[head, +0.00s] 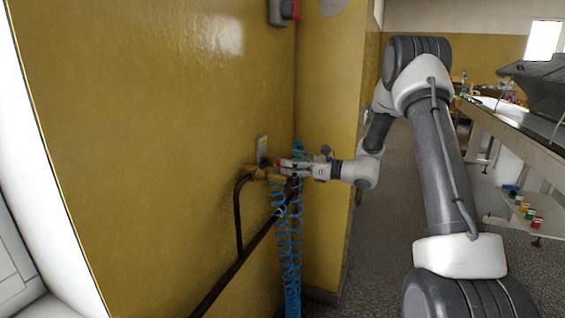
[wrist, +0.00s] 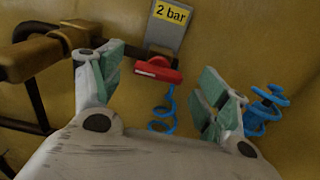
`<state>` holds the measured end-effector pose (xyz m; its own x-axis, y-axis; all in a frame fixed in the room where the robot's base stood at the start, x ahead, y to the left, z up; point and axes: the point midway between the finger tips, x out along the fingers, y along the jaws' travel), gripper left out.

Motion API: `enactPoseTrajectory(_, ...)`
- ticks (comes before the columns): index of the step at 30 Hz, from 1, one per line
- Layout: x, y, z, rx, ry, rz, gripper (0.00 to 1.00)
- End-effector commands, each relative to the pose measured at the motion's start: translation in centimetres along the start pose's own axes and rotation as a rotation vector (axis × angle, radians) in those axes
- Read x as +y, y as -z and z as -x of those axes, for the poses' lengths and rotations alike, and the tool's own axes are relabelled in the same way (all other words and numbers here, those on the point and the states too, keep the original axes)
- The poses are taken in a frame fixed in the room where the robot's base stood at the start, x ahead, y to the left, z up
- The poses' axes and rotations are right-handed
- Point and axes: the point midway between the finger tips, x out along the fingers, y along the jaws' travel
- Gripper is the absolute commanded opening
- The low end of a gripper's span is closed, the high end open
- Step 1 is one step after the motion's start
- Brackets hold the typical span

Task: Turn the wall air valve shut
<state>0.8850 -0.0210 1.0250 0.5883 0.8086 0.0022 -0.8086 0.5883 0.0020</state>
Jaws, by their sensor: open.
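The wall air valve has a brass body (head: 256,173) on a dark pipe at the yellow wall; its brass fitting (wrist: 70,38) fills the upper left of the wrist view. The red handle (wrist: 160,71) shows as a short bar in the wrist view, lying roughly across the picture below a grey plate marked "2 bar" (wrist: 171,14). My gripper (wrist: 163,72) is open, with one green-padded finger on each side of the red handle and visible gaps to both. In the head view my gripper (head: 290,168) is at the valve, hiding part of it.
Blue coiled hoses (head: 290,250) hang below the valve, close to my gripper; one coil (wrist: 264,110) is just right of the right finger. A dark pipe (head: 238,225) runs down the wall. A wall corner stands behind. A bench (head: 515,125) is at right, with open floor between.

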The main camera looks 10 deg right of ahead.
Motion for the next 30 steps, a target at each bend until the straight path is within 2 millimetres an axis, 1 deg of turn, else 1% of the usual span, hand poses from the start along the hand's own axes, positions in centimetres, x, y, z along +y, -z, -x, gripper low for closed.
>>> enactPoseTrajectory(1, 0.1, 0.1, -0.9, 0.001, -0.003, 0.0, 0.75)
enactPoseTrajectory(3, 0.1, 0.1, -1.9, 0.001, -0.003, 0.001, 0.75)
enactPoseTrajectory(6, 0.1, 0.1, -2.8, 0.002, -0.001, 0.0, 0.75)
enactPoseTrajectory(10, 0.1, 0.1, -3.3, 0.002, -0.001, 0.001, 0.75)
enactPoseTrajectory(16, 0.0, 0.1, -3.3, 0.002, -0.001, 0.001, 0.75)
enactPoseTrajectory(17, 0.0, 0.1, -3.3, 0.002, -0.001, 0.001, 0.71)
enactPoseTrajectory(21, 0.0, 0.1, -3.3, 0.002, -0.001, 0.001, 0.46)
enactPoseTrajectory(24, 0.0, 0.1, -3.3, 0.002, -0.001, 0.001, 0.29)
enactPoseTrajectory(30, 0.0, 0.1, -3.3, 0.002, -0.001, 0.006, 0.29)
